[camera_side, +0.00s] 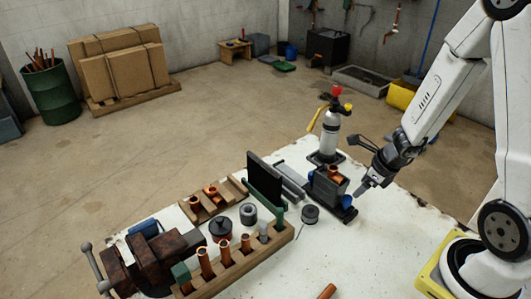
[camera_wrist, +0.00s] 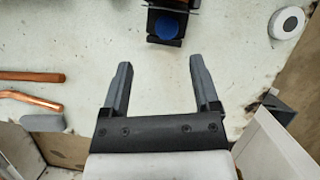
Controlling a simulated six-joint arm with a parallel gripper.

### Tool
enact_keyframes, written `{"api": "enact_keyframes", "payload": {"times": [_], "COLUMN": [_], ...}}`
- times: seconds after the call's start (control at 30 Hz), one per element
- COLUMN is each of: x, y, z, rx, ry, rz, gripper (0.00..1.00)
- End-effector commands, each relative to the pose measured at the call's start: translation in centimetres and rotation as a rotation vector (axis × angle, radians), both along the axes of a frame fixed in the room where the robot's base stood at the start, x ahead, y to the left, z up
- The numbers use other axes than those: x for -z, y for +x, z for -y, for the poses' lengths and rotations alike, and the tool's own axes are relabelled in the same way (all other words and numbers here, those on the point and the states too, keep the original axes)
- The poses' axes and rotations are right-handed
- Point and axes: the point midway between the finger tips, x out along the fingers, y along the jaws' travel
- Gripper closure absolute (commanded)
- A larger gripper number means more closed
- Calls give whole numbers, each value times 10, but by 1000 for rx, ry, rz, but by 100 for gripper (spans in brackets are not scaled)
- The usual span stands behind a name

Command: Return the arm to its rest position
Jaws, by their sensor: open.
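My gripper (camera_wrist: 163,88) is open in the wrist view, with its two grey fingers apart and nothing between them. In the side view my gripper (camera_side: 361,189) hangs from my white arm at the right, above the right part of the white worktop (camera_side: 345,255). A dark radiator block (camera_side: 327,188) with a copper piece stands just left of the fingertips. In the wrist view a dark part with a blue round end (camera_wrist: 167,28) lies beyond the fingers, apart from them.
A white torch bottle (camera_side: 330,135) stands behind the block. A wooden rack with copper fittings (camera_side: 245,258) and a vise (camera_side: 150,262) are at the front left. Copper pipes (camera_wrist: 32,76) lie left of the fingers in the wrist view. The worktop's front right is mostly clear.

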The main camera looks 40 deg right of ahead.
Motion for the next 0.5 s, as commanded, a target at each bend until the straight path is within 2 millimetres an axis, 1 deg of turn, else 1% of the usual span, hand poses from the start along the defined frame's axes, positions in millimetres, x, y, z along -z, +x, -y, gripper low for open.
{"api": "enact_keyframes", "payload": {"times": [0.17,0.5], "x": [-9,-32], "y": [2,-1], "z": [-17,-58], "rx": [-248,-941], "ry": [-67,-264], "rz": [19,70], "gripper": [21,21]}}
